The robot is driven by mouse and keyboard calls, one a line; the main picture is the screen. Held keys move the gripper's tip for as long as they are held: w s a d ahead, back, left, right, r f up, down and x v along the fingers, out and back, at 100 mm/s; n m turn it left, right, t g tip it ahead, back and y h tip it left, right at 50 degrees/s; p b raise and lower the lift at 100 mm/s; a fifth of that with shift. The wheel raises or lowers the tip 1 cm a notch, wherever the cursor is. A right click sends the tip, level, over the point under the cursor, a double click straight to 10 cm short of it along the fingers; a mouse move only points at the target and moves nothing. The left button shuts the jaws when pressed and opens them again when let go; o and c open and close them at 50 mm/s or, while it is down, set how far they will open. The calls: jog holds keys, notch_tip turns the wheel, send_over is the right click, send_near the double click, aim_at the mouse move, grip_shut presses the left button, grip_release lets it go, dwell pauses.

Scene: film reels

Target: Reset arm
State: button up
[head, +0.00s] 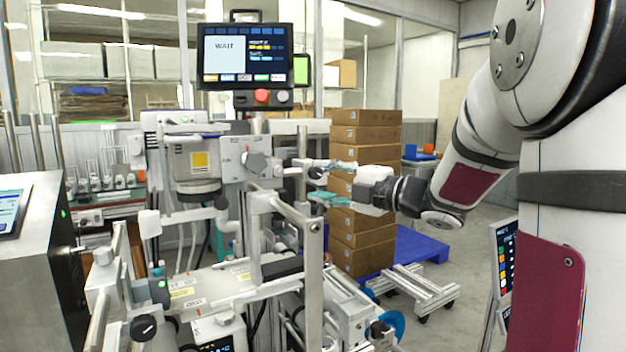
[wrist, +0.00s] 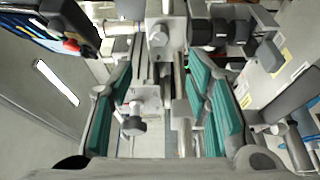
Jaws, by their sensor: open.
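My gripper (head: 321,181) is in the middle of the head view, reaching left from my arm toward the machine. Its two green-padded fingers stand apart, one above the other, with nothing visible between them in hand. In the wrist view my gripper (wrist: 165,95) shows one green pad on each side with a wide gap. Metal machine parts, including a clamp with a dark knob (wrist: 134,126), show through that gap. I cannot tell how far they are from the fingertips. My arm bends down from the upper right, its forearm slanting to the gripper.
The film machine (head: 190,270) with rails, posts and knobs fills the left and centre. A screen reading WAIT (head: 245,56) stands above it. Stacked brown boxes (head: 365,152) stand behind my gripper on a blue pallet (head: 418,245). A metal frame cart (head: 415,290) is on the floor.

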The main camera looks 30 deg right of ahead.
dwell(0.6)
jog(key=s+a+f+m+g+h, duration=0.2)
jog(key=s+a+f+m+g, duration=0.4)
jog(key=s, duration=0.7)
jog(key=s+a+f+m+g+h, duration=0.35)
jog(key=s+f+m+g, duration=0.2)
jog(key=s+m, duration=0.5)
jog(key=s+a+f+m+g+h, duration=0.2)
jog(key=s+a+f+m+g, duration=0.35)
jog(key=s, duration=0.85)
notch_tip(320, 180, up, 19)
jog(key=t+p, duration=0.4)
jog(key=p, duration=1.4)
jog(key=shift+a, duration=0.45)
